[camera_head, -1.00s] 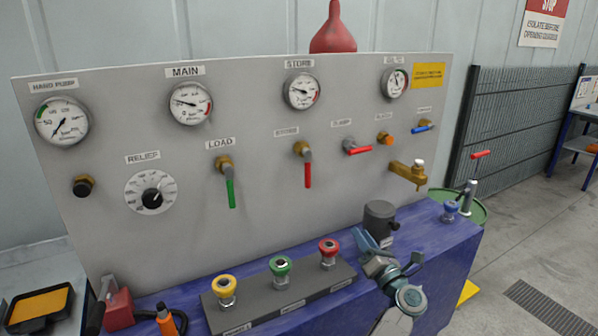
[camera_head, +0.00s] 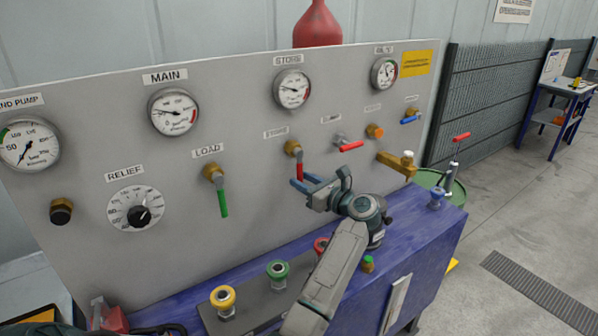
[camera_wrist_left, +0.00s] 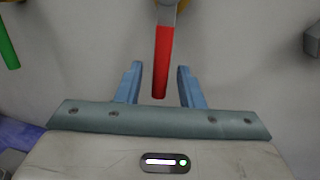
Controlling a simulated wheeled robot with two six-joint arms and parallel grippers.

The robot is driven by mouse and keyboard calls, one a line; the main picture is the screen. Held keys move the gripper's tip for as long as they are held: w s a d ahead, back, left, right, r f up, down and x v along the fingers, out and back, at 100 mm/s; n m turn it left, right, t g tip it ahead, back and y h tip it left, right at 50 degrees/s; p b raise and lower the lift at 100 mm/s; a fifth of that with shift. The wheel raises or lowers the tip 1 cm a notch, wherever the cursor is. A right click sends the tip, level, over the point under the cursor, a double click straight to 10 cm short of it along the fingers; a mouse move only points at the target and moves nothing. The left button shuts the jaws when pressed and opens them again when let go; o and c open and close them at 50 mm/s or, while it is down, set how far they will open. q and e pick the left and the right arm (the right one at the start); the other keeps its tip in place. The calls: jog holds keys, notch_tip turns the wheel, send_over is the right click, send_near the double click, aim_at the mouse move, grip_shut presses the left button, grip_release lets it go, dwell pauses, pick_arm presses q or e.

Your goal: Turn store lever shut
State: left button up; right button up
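The store lever (camera_head: 299,170) is a red handle on a brass valve (camera_head: 292,148) under the STORE label, below the STORE gauge. It hangs straight down. My left gripper (camera_head: 309,184) is at the lever's lower end, facing the panel. In the left wrist view the red lever (camera_wrist_left: 162,62) comes down between the two blue fingers of my left gripper (camera_wrist_left: 160,85), with a gap on each side. The fingers are open and do not appear to touch it. My right gripper is not in view.
The green load lever (camera_head: 223,202) hangs to the left. To the right are the red-handled valve (camera_head: 350,146) and a brass tap (camera_head: 397,162). Yellow (camera_head: 223,298) and green (camera_head: 277,272) knobs stand on the blue bench (camera_head: 425,230) below.

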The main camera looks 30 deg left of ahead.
pick_arm(q)
jog(key=shift+w+a+r, duration=0.1)
jog(key=shift+w+a, duration=0.05)
jog(key=shift+a, duration=0.65)
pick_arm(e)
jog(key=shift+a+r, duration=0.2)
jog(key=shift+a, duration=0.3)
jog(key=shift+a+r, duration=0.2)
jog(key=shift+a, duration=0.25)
pick_arm(q)
jog(key=shift+w+a, duration=0.1)
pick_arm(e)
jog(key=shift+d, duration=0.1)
pick_arm(q)
grip_shut()
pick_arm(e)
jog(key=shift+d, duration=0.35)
